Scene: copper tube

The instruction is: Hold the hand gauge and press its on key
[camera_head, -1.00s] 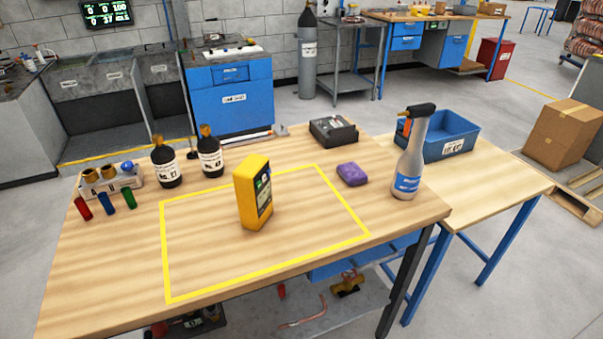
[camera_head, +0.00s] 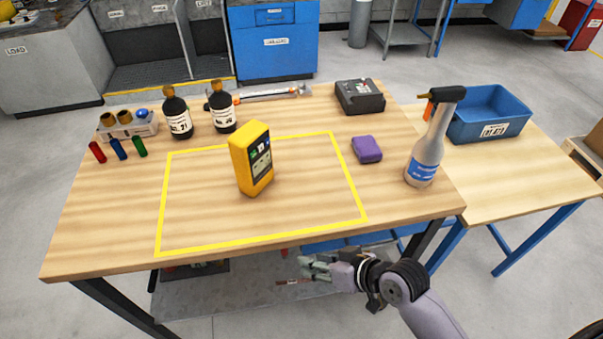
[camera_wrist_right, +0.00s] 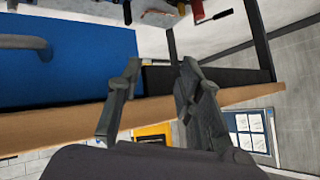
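The hand gauge (camera_head: 251,158) is a yellow, block-shaped device standing upright on the wooden workbench (camera_head: 110,225), inside a yellow taped outline. Its dark face with a small screen and coloured keys is turned to the right; the key markings are too small to read. My right gripper (camera_head: 316,267) is in front of the bench's front edge, below the top, well apart from the gauge. In the right wrist view its two fingers (camera_wrist_right: 153,85) are spread with nothing between them. My left gripper is not in view.
A purple sponge (camera_head: 367,149), a spray bottle (camera_head: 427,150) and a black box (camera_head: 360,96) stand right of the gauge. Two dark bottles (camera_head: 222,110) and small coloured tubes (camera_head: 118,149) are at the back left. A blue bin (camera_head: 490,113) is on the side table. The front of the outline is clear.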

